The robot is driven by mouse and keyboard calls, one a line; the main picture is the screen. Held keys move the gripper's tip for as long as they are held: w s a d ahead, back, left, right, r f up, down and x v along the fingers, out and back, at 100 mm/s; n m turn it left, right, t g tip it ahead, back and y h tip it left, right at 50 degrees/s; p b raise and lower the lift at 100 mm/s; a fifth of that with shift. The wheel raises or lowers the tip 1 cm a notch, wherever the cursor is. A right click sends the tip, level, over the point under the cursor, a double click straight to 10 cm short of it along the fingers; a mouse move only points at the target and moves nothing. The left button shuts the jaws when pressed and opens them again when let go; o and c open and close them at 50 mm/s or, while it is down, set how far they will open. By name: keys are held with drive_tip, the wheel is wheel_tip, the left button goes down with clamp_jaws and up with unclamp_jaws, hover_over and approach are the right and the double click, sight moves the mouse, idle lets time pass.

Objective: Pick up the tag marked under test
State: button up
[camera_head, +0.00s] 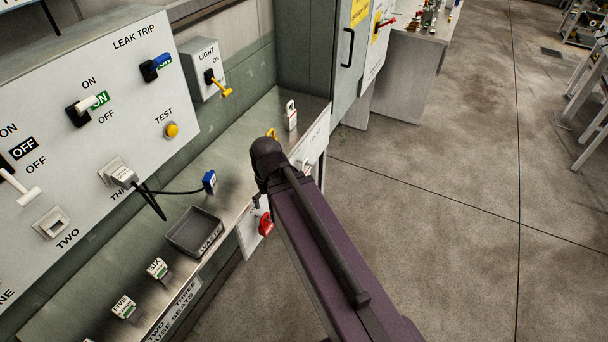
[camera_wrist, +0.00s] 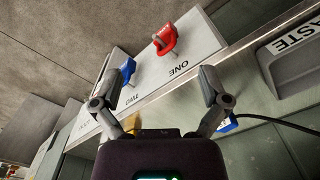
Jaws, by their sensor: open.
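No wording "under test" can be read on any tag in these views. A white tag-like piece with a red band (camera_head: 291,115) stands at the far end of the bench in the head view. A yellow piece (camera_head: 271,134) beside it is partly hidden behind my arm. My gripper (camera_wrist: 162,75) is open and empty, its fingers spread over the bench's front edge. In the head view my gripper (camera_head: 258,199) is small and mostly hidden by my own wrist. A red piece (camera_wrist: 165,40) and a blue piece (camera_wrist: 127,70) hang on the board marked ONE and TWO.
The steel bench (camera_head: 230,150) carries a grey WASTE tray (camera_head: 195,232), a blue plug (camera_head: 209,182) on a cable, and FIVE and SIX fuses (camera_head: 157,269). The switch panel (camera_head: 60,95) rises behind. Open floor lies right.

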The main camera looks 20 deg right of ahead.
drive_tip(key=w+d+f+m+t+y+b, duration=0.1)
drive_tip(key=w+d+f+m+y+b, duration=0.25)
drive_tip(key=w+f+m+b, duration=0.35)
drive_tip(key=m+t+y+b, duration=0.5)
drive_tip(key=m+t+b, duration=0.5)
drive_tip(key=m+b, duration=1.15)
approach(307, 172)
drive_tip(key=shift+v, duration=1.15)
drive_tip(key=shift+w+n, duration=0.15)
drive_tip(key=shift+n, duration=0.1)
drive_tip(key=shift+h, duration=0.25)
drive_tip(key=b+x, duration=0.3)
drive_tip(key=x, duration=0.3)
drive_tip(key=shift+w+a+f, duration=0.2)
drive_tip(key=shift+w+f, duration=0.05)
drive_tip(key=shift+x, duration=0.8)
drive_tip(key=shift+w+a+b, duration=0.1)
drive_tip(key=shift+b, duration=0.2)
